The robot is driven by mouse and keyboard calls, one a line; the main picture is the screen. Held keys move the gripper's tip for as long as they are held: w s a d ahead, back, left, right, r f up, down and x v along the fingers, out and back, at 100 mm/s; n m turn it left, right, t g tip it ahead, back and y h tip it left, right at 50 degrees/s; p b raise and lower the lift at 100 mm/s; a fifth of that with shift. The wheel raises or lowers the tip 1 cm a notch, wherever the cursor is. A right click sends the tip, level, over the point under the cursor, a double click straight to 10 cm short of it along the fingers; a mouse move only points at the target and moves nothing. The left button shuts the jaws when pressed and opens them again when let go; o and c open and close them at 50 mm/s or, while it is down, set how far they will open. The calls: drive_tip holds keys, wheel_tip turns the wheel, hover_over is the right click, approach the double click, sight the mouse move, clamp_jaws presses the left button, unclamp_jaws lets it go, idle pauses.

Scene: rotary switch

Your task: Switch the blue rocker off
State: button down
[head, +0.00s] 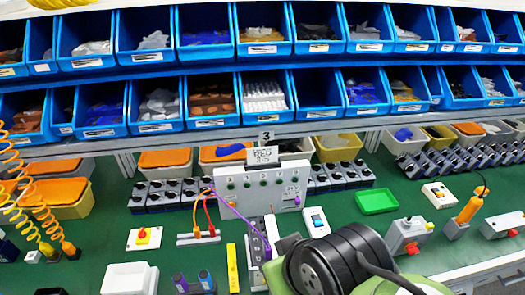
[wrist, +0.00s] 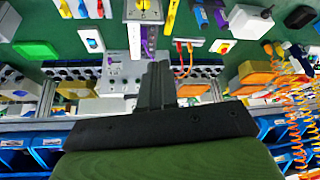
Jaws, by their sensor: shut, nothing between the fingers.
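The blue rocker (head: 317,221) is set in a small white plate lying on the green table, left of the green tray. It also shows in the wrist view (wrist: 93,43), at the upper left. Its tilt is too small to read. My gripper (wrist: 158,68) shows in the wrist view as two dark fingers pressed together with nothing between them. In that view the fingers are right of the rocker and apart from it. In the head view my green and black arm is at the bottom, just below the rocker, and the fingertips cannot be made out.
A white panel with sockets and cables (head: 262,186) stands behind the rocker. The green tray (head: 377,201) lies to its right. A grey box with a red handle (head: 408,236) is further right. Blue bins (head: 262,30) line the shelves at the back.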

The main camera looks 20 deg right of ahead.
drive_tip(key=w+d+f+m+g+h+b, duration=0.15)
drive_tip(key=w+d+b, duration=0.35)
drive_tip(key=w, duration=0.5)
drive_tip(key=m+b, duration=0.2)
drive_tip(key=b, duration=0.4)
hover_over(316, 216)
drive_tip(key=s+a, duration=0.1)
drive_tip(key=s, duration=0.4)
wheel_tip(316, 216, down, 16)
drive_tip(key=shift+a+r, duration=0.1)
drive_tip(key=shift+a, duration=0.1)
drive_tip(key=b+x, duration=0.1)
drive_tip(key=x, duration=0.3)
drive_tip(key=b+x, duration=0.1)
drive_tip(key=x, duration=0.4)
drive_tip(key=s+b+x, duration=0.1)
drive_tip(key=b+x, duration=0.1)
drive_tip(key=x, duration=0.3)
drive_tip(key=shift+a+f, duration=0.2)
drive_tip(key=shift+a, duration=0.15)
